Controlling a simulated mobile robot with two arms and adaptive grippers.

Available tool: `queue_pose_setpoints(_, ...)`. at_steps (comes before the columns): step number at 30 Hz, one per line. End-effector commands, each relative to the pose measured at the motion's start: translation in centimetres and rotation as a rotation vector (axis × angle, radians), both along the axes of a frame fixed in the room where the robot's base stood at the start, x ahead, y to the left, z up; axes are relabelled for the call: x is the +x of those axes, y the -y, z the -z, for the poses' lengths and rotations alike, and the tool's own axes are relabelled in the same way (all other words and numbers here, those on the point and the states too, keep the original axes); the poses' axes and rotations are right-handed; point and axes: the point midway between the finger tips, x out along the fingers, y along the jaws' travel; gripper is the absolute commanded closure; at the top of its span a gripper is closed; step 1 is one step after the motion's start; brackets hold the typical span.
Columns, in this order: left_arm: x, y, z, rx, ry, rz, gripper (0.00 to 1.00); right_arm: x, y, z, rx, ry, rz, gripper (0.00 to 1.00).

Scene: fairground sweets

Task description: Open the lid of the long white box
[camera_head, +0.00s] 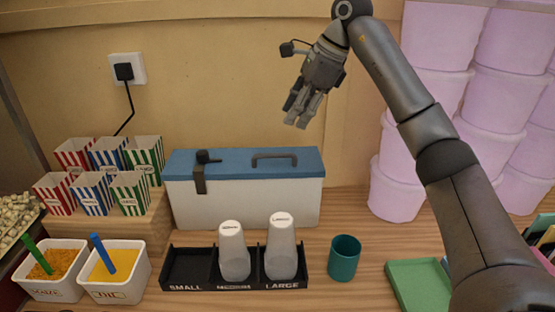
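The long white box (245,204) stands at the back of the counter against the wall. Its blue lid (225,166) lies flat on top and is closed. A dark handle (274,157) sits on the lid right of its middle. A black latch-like piece (200,174) lies over the lid's front edge at the left and hangs down the front. My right gripper (296,122) is high above the lid's right part, apart from it and pointing down. Its fingers look close together, but their opening is unclear from this angle. My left gripper is not in view.
A black cup holder (190,285) with two upturned clear cups stands in front of the box. A teal cup (344,258) and green tray (418,283) are to the right. Striped cartons (92,193) stand left, and lilac tubs (397,190) stand right.

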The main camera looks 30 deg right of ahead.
Motion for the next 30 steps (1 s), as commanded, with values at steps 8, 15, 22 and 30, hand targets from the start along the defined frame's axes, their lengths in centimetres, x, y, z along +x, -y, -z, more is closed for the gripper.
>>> queue_pose_setpoints(8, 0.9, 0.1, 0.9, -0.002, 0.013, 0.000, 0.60, 0.3, -0.3, 2.0, 0.000, -0.003, -0.001, 0.66)
queue_pose_setpoints(15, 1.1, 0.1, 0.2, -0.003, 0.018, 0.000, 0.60, 1.6, -1.4, 5.6, 0.000, -0.005, -0.001, 0.66)
queue_pose_setpoints(22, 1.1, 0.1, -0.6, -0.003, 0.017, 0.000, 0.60, 2.9, -2.5, 9.1, 0.001, -0.002, -0.002, 0.66)
queue_pose_setpoints(30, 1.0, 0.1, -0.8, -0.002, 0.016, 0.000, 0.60, 3.5, -2.9, 10.8, 0.000, -0.001, -0.001, 0.66)
